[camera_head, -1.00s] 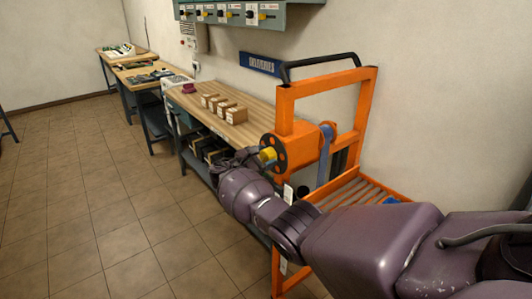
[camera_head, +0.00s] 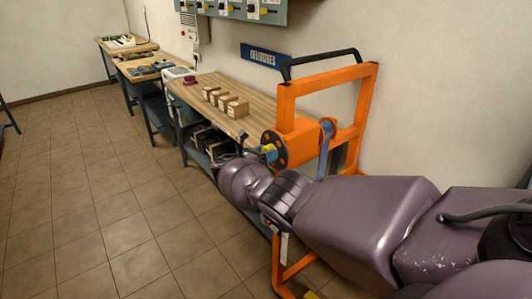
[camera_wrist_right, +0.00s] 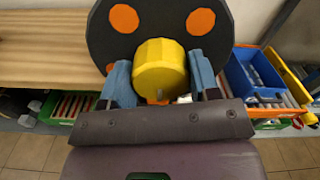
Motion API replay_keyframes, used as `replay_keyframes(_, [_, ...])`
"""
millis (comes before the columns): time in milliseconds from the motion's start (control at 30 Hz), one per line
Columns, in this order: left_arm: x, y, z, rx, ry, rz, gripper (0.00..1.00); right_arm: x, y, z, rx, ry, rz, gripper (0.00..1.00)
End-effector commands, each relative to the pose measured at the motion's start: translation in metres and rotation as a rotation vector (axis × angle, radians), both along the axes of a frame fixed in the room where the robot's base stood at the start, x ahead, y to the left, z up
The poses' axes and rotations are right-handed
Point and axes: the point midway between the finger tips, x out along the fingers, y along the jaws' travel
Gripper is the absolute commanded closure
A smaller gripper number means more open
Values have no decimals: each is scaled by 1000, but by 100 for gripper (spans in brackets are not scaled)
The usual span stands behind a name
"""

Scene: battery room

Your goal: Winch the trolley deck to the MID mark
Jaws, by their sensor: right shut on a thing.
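The orange trolley (camera_head: 367,115) stands against the wall at the right of the head view. Its winch has a dark round wheel (camera_head: 281,152) with orange spots and a yellow crank knob (camera_head: 268,151). A blue strap (camera_head: 326,135) runs down the frame. My right gripper (camera_head: 262,150) is shut on the yellow knob. In the right wrist view the knob (camera_wrist_right: 160,68) sits between its two blue-grey fingers, in front of the dark wheel (camera_wrist_right: 105,50). My right arm hides the trolley deck, and no MID mark can be read. My left gripper is out of view.
A wooden workbench (camera_head: 250,98) with several small boxes (camera_head: 225,101) stands just left of the trolley. Colored bins, including a blue bin (camera_wrist_right: 245,75), show beyond the wheel in the wrist view. The tiled floor (camera_head: 90,200) at left is clear.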

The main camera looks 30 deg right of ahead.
Motion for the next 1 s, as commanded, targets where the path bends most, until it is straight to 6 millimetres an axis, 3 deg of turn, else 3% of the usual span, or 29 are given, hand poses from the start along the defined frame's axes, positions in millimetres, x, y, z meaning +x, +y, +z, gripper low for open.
replay_keyframes(467, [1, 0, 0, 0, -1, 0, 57, -1, 1, -3, 3, 20, 0, 68])
replay_keyframes(500, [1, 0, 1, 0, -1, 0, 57, -1, 1, -3, 3, 20, 0, 43])
replay_keyframes(667, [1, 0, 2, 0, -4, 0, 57, -1, 1, -2, 2, 19, 0, 19])
replay_keyframes(1000, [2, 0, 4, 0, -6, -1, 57, 0, 4, -1, 0, 17, 1, 19])
